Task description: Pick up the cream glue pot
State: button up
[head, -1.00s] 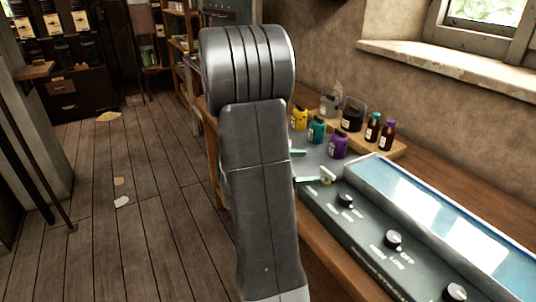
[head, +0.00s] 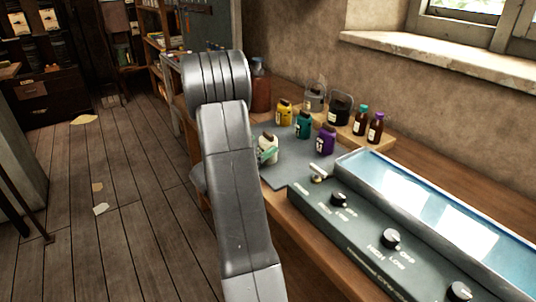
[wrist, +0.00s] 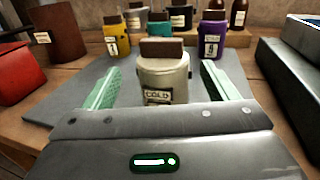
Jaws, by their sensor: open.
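The cream glue pot (wrist: 163,76) stands upright on a grey mat, with a brown cap and a dark label on its front. In the head view the cream glue pot (head: 267,148) shows just right of my arm, partly covered by a green finger. My gripper (wrist: 160,84) is open, with one green finger on each side of the pot in the wrist view. Gaps show between both fingers and the pot. The pot's lower part is hidden behind my gripper's body in the wrist view.
Yellow (head: 284,114), teal (head: 303,125) and purple (head: 326,140) pots stand behind the cream one. Dark bottles (head: 375,128) stand farther back. A red object (wrist: 20,72) is at the left in the wrist view.

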aim_at(271, 138)
jog(key=shift+p+x, duration=0.5)
jog(key=shift+x, duration=2.3)
jog(key=shift+s+d, duration=0.1)
jog(key=c, duration=1.4)
grip_shut()
jog(key=shift+r, duration=0.15)
